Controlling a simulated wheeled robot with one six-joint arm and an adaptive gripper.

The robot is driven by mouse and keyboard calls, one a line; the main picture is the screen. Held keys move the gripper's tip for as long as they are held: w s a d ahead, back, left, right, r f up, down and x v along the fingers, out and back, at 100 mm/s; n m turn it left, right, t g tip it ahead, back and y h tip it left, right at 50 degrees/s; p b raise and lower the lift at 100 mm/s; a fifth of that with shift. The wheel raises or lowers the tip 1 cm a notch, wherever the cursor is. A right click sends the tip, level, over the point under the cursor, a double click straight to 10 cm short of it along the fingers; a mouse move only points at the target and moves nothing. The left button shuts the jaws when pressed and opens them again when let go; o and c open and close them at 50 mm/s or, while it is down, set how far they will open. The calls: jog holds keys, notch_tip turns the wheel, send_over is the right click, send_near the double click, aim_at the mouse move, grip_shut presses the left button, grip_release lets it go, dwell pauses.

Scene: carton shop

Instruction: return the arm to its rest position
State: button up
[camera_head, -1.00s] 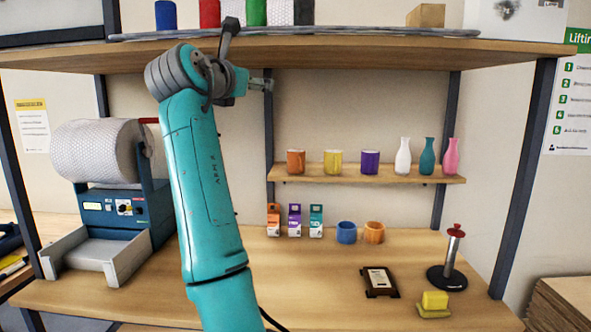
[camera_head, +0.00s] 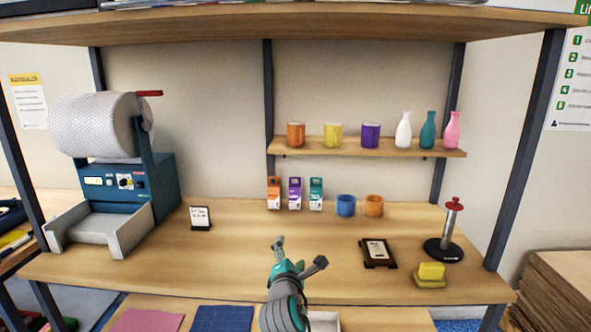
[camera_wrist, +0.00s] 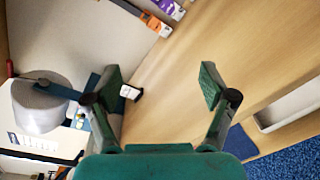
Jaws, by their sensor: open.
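My gripper (camera_head: 298,254) is low at the front of the bench in the head view, near the bench's front edge. In the wrist view its two dark green fingers (camera_wrist: 160,88) stand wide apart with nothing between them. The teal and grey wrist of my arm shows below it in the head view. The rest of the arm is out of that view.
The wooden bench (camera_head: 230,262) has free room around its middle. A roll machine (camera_head: 120,195) stands left, a small sign (camera_head: 200,218) beside it. Small boxes (camera_head: 295,193), mugs (camera_head: 346,205), a dark framed plate (camera_head: 377,253) and a stand (camera_head: 444,247) are behind and right.

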jog(key=s+d+f+m+g+y, duration=0.1)
jog(key=s+d+f+m, duration=0.3)
jog(key=s+f, duration=0.65)
jog(key=s+d+f+m+y, duration=0.1)
jog(key=s+d+f+m, duration=0.1)
jog(key=s+d+f, duration=0.65)
jog(key=s+d+f+m, duration=0.2)
jog(key=s+f+m, duration=0.15)
jog(key=s, duration=0.65)
jog(key=s+d+f+m, duration=0.1)
jog(key=s+f+m, duration=0.25)
jog(key=s, duration=0.55)
jog(key=s+d+r+m, duration=0.1)
jog(key=s+r+m, duration=0.2)
jog(key=s, duration=0.5)
jog(key=s+d+r+m+h, duration=0.1)
jog(key=s+r+m, duration=0.3)
jog(key=s, duration=0.5)
jog(key=s+d+r+m+g, duration=0.1)
jog(key=s+d+r+m, duration=0.1)
jog(key=s, duration=0.7)
jog(key=r+m, duration=0.1)
jog(key=m, duration=0.1)
jog(key=shift+d+r+m, duration=0.15)
jog(key=shift+d+m, duration=0.1)
jog(key=shift+m, duration=0.15)
